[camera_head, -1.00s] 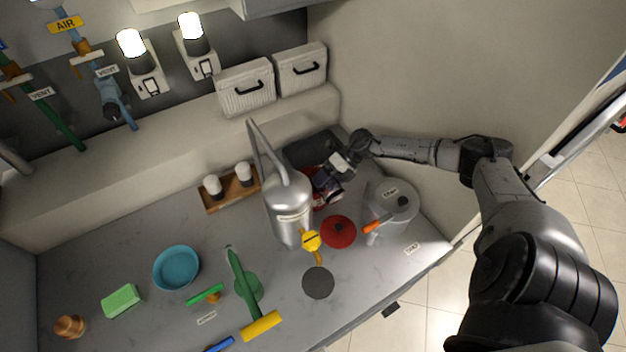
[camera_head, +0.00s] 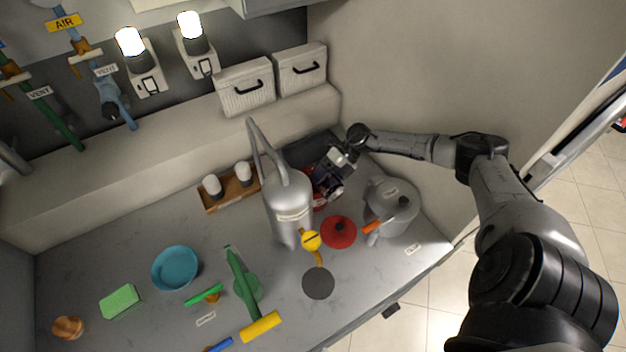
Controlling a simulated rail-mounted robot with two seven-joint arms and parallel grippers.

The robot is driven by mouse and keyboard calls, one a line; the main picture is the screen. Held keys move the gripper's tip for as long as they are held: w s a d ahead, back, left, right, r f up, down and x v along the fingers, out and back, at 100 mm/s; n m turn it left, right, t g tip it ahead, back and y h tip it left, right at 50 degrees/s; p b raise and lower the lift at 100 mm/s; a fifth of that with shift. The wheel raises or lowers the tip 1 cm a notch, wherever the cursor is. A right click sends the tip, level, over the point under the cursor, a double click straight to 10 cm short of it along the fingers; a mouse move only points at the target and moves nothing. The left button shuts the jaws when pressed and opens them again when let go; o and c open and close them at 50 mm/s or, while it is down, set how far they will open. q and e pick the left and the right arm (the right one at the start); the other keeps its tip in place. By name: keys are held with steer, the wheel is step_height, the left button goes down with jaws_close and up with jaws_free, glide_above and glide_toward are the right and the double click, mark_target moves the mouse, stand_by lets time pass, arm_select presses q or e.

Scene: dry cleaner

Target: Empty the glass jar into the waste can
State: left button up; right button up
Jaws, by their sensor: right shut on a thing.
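My right gripper (camera_head: 330,182) reaches down from the back right, behind and right of the large silver canister. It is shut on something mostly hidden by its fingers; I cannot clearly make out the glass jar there. A grey cylindrical can (camera_head: 402,213) with a small label stands right of the gripper. It may be the waste can, but the label is too small to read. My left gripper is not in view.
The tall silver canister (camera_head: 288,208) with a curved pipe stands close left of the gripper. A dark tray (camera_head: 306,150) is behind. A blue bowl (camera_head: 175,268) and green tools are left.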

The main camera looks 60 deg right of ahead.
steer(key=b, duration=0.1)
steer(key=f+m+g+b, duration=0.1)
steer(key=b, duration=0.1)
steer(key=shift+w+f, duration=0.1)
steer(key=shift+w, duration=0.2)
steer(key=shift+w+d+r+m+g+y+b, duration=0.3)
steer(key=shift+w+r+m+g+y+b, duration=0.1)
steer(key=shift+g+y+b, duration=0.25)
steer(key=shift+w+d+r+m+g+y+b, duration=0.15)
steer(key=shift+w+m+g+y+b, duration=0.35)
steer(key=shift+b, duration=0.55)
steer(key=b, duration=0.1)
steer(key=w+m+g+y+b, duration=0.1)
steer(key=shift+d+r+g+b, duration=0.25)
steer(key=shift+d+b, duration=0.05)
steer(key=shift+b, duration=0.1)
steer(key=shift+w+d+m+y+b, duration=0.3)
steer(key=shift+m+b, duration=0.3)
steer(key=shift+b, duration=0.5)
steer(key=shift+a+r, duration=0.1)
steer(key=shift+r, duration=0.1)
steer(key=shift+p, duration=0.3)
